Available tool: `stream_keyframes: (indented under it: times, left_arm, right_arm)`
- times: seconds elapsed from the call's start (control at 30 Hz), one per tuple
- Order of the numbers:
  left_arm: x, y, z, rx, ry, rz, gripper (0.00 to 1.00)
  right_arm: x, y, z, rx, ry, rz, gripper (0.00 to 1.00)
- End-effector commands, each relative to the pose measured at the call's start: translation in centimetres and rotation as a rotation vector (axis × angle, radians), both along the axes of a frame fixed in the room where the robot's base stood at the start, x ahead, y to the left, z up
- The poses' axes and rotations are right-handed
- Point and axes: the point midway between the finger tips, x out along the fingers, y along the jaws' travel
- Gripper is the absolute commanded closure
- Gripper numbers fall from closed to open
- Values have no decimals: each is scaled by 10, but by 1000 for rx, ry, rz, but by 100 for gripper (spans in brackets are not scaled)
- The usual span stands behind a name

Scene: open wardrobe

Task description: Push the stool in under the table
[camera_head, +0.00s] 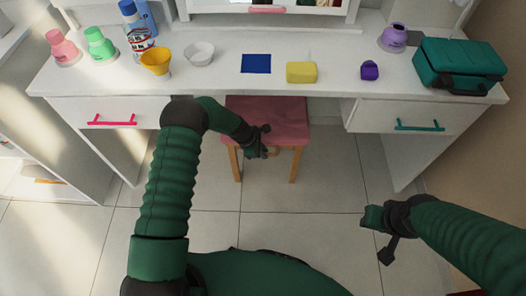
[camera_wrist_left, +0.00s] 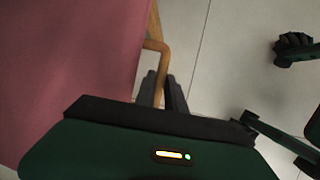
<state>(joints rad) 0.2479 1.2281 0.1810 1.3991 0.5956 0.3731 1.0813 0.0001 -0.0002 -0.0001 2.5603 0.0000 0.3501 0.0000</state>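The stool (camera_head: 268,120) has a pink-red seat and light wooden legs. It stands at the knee space of the white table (camera_head: 330,92), its back part hidden below the tabletop and its front part sticking out. My left gripper (camera_head: 264,150) is at the stool's front, just below the seat edge. In the left wrist view the seat (camera_wrist_left: 70,60) fills the left side. A curved wooden bar of the stool (camera_wrist_left: 155,47) runs between the left gripper's fingers (camera_wrist_left: 162,88), which sit close on both sides. My right gripper (camera_head: 374,222) is over the floor, right of the stool; its fingers are unclear.
Drawers with a pink handle (camera_head: 112,120) and a teal handle (camera_head: 420,126) flank the knee space. Bottles, a yellow cup (camera_head: 156,62), a yellow block (camera_head: 301,72) and a teal case (camera_head: 459,66) stand on the table. The tiled floor (camera_head: 325,190) before the stool is clear.

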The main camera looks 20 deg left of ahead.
Motion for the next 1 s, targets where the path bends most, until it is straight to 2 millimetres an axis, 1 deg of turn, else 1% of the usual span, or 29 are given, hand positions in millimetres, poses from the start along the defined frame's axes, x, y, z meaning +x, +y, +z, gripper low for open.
stream_keyframes:
  times: [0.03,0.1,0.37,0.47,0.57,0.8,0.9,1.0]
  left_arm:
    - [7,1,4,5,-18,6,83]
    - [7,1,4,5,-19,6,77]
    - [6,2,5,5,-16,5,77]
    - [4,5,14,5,-15,6,77]
    - [-2,11,35,5,-15,6,77]
    - [-21,34,99,4,-14,6,77]
    - [-30,42,123,4,-12,5,77]
    - [-36,49,140,4,-11,5,77]
  right_arm:
    - [0,0,0,0,0,0,64]
    - [0,0,0,0,0,0,64]
    - [0,0,1,0,0,0,64]
    - [0,0,6,0,0,0,64]
    - [0,0,17,0,0,0,64]
    - [0,0,45,0,0,0,64]
    - [0,0,54,0,0,0,64]
    - [0,0,60,0,0,0,64]
